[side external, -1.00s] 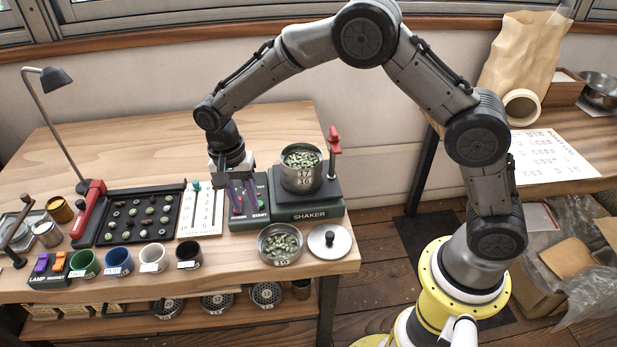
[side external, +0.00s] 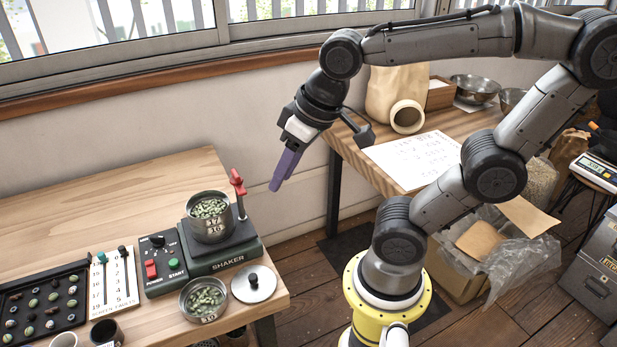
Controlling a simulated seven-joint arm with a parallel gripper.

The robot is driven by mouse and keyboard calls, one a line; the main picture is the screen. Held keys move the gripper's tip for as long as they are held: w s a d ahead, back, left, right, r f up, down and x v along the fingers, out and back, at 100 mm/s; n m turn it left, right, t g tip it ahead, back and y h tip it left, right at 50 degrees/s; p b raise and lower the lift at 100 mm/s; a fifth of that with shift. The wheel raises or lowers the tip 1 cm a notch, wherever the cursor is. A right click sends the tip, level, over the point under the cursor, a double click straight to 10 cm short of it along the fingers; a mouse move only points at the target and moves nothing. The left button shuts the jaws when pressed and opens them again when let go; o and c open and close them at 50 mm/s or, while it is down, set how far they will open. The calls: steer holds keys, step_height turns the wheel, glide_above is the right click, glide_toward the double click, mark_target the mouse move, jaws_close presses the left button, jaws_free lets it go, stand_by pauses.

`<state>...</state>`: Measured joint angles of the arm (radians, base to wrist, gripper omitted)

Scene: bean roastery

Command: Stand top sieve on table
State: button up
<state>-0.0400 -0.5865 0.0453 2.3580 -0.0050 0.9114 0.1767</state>
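A stack of metal sieves (side external: 210,228) stands on the green shaker (side external: 223,258). The upper sieve is marked 17, with 16 below it, and greenish beans fill the top. Another sieve (side external: 203,300) with beans stands on the table (side external: 110,205) in front of the shaker; its number is too small to read surely. My gripper (side external: 277,186), with purple fingers, hangs in the air right of and above the stack, apart from it. Nothing shows between its fingers. They overlap in this view, so their opening is hidden.
A round lid (side external: 253,284) with a black knob lies right of the front sieve, near the table's edge. A red-handled clamp (side external: 238,190) rises behind the stack. A control box (side external: 163,265) stands left of the shaker. The table behind is clear.

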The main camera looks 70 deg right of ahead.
steer(key=shift+n+t, duration=0.4)
steer(key=shift+n, duration=0.4)
steer(key=s, duration=0.2)
steer(key=s+f, duration=0.1)
steer(key=s, duration=0.1)
steer(key=shift+d, duration=0.35)
